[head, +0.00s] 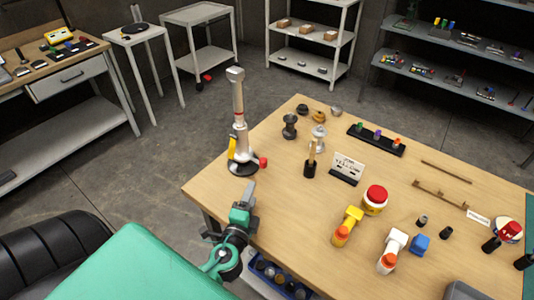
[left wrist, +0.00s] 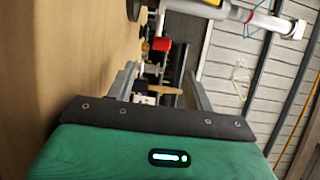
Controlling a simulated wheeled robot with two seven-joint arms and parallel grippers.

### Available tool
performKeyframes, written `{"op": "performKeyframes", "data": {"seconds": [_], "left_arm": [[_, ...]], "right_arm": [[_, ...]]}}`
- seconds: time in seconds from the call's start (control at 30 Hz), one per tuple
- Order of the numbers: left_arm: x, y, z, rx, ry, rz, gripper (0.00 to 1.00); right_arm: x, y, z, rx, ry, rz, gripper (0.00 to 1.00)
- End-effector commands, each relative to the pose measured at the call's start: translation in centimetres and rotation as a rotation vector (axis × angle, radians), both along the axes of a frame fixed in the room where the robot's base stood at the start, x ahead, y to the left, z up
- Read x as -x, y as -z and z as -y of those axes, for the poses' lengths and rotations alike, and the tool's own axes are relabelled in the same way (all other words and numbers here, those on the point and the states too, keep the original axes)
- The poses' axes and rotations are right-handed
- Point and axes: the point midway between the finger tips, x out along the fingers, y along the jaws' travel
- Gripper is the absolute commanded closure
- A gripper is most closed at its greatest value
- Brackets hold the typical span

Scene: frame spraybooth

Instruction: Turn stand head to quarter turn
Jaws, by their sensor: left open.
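The stand (head: 239,125) is a pale upright post on a dark round base at the table's left corner, with a yellow tag and a red knob (head: 263,162) low down. Its head (head: 235,74) is a short block at the top. In the left wrist view the post (left wrist: 240,13) lies sideways along the top, with the head (left wrist: 290,27) at right and the red knob (left wrist: 162,44) near the middle. My left gripper (head: 249,192) is open and empty near the table's front-left edge, apart from the stand and nearer to me. My right gripper is out of view.
On the wooden table (head: 300,215) are a small sign (head: 347,169), a yellow bottle (head: 347,226), a white bottle (head: 392,250), a red-lidded jar (head: 375,200) and a black rack (head: 376,140). The tabletop between the stand and the yellow bottle is mostly clear.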

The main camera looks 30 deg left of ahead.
Motion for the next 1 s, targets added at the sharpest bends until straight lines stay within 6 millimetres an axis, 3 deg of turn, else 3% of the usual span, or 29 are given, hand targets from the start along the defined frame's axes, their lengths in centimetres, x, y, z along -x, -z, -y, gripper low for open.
{"op": "performKeyframes", "data": {"seconds": [0.17,0.43,0.8,1.0], "left_arm": [[-0.7,-0.1,-0.2,0.0,0.001,0.0,0.47],[-4.7,-0.4,-1.5,-0.001,0.001,0.001,0.47],[-10.8,-0.2,-3.5,-0.001,0.0,0.0,0.47],[-12.6,0.0,-4.1,-0.001,0.001,0.0,0.47]], "right_arm": [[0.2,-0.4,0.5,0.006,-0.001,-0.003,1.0],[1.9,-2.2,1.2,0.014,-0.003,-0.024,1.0],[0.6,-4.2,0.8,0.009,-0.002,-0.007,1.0],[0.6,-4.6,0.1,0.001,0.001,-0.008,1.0]]}}
